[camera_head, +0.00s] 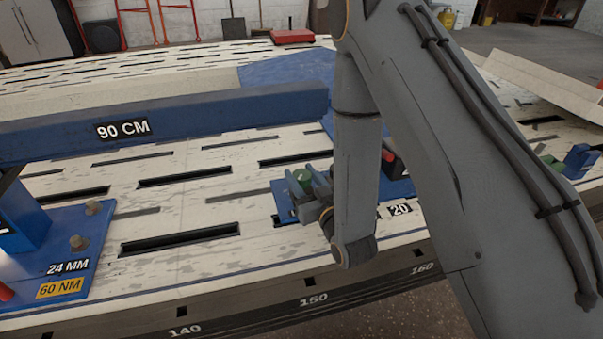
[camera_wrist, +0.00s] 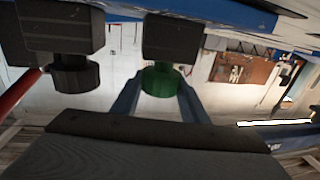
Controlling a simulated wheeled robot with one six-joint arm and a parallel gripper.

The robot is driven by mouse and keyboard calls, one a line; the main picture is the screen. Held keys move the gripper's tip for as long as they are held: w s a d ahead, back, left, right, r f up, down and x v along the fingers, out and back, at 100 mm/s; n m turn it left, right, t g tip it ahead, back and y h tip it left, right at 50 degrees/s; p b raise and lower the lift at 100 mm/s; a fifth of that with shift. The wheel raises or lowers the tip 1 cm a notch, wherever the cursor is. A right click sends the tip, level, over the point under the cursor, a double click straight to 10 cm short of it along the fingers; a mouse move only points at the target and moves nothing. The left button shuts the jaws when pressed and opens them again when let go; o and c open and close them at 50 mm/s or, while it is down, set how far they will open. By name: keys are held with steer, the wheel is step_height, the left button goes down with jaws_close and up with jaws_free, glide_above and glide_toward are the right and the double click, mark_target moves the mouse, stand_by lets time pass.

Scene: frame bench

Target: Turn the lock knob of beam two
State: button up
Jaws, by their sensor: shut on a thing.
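A green knob (camera_head: 303,178) sits above a small blue plate (camera_head: 283,199) near the bench's front edge. My gripper (camera_head: 318,188) is at this knob, partly hidden by my arm. In the wrist view, the green knob (camera_wrist: 161,80) is between the two blue-grey fingers of my gripper (camera_wrist: 158,98), which are shut on it. A dark block (camera_wrist: 172,38) is right beside the knob. A second, dark knob (camera_wrist: 75,76) stands to the left, outside the fingers. No label naming beam two is readable.
A long blue beam (camera_head: 215,117) marked 90 CM spans the bench (camera_head: 185,200) on the left, behind my gripper. A blue plate (camera_head: 85,245) with bolts is at the left front. A red-ended part (camera_head: 388,156) shows close behind my arm. Red bars show in the wrist view (camera_wrist: 18,90).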

mark_target(310, 180)
steer(key=n+g+y+p, duration=0.1)
steer(key=n+g+y, duration=0.4)
steer(key=y, duration=0.1)
steer(key=shift+p, duration=0.3)
steer(key=shift+n+g+y, duration=0.3)
steer(key=shift+y, duration=0.1)
steer(key=o, duration=1.1)
steer(key=shift+c, duration=0.2)
steer(key=shift+p+v, duration=0.9)
steer(key=shift+v, duration=2.95)
